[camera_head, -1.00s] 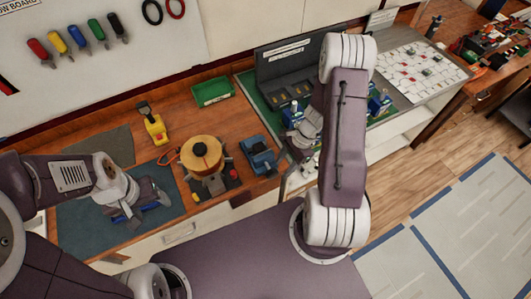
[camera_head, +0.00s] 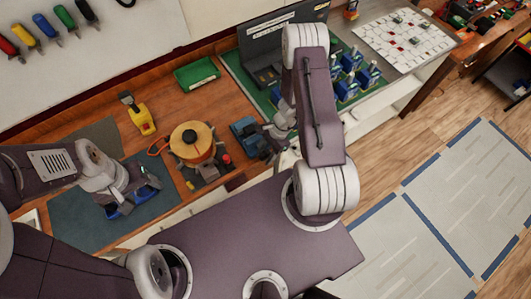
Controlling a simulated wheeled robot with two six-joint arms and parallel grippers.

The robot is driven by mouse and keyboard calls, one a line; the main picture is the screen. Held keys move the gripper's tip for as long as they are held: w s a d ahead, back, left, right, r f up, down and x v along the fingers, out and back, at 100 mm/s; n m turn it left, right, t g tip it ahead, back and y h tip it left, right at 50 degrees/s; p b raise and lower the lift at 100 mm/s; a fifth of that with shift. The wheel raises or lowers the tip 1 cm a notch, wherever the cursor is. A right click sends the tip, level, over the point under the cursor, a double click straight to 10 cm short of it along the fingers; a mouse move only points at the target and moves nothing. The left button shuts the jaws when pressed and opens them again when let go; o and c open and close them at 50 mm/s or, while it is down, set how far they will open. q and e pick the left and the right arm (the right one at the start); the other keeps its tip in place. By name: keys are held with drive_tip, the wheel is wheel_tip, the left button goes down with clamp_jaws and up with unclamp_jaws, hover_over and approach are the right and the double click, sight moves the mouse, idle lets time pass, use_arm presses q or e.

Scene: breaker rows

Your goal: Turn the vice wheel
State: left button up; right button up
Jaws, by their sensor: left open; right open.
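A small blue vice (camera_head: 246,133) stands at the front edge of the wooden bench, right of the orange round reel. I cannot make out its wheel; the side towards my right gripper is partly hidden. My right gripper (camera_head: 268,148) is open, close beside the vice on its right; I cannot tell whether they touch. My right arm hides part of the area behind it. My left gripper (camera_head: 131,203) is open and empty, with blue fingertips, above the blue-grey mat (camera_head: 75,218) at the left.
The orange reel (camera_head: 192,140) on its stand, a yellow tool (camera_head: 143,121) and a green tray (camera_head: 196,74) are on the bench. A green board (camera_head: 232,64) with blue breakers (camera_head: 352,60) lies behind my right arm. Floor at the right is clear.

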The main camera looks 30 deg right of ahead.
drive_tip(key=shift+s+r, duration=0.1)
drive_tip(key=shift+s, duration=0.2)
drive_tip(key=shift+c, duration=1.3)
drive_tip(key=c, duration=0.5)
drive_tip(key=shift+w, duration=0.25)
clamp_jaws()
use_arm(q)
drive_tip(key=shift+s+f, duration=0.15)
drive_tip(key=shift+f, duration=0.1)
use_arm(e)
drive_tip(key=shift+y, duration=0.4)
drive_tip(key=o, duration=0.8)
unclamp_jaws()
drive_tip(key=shift+c, duration=0.2)
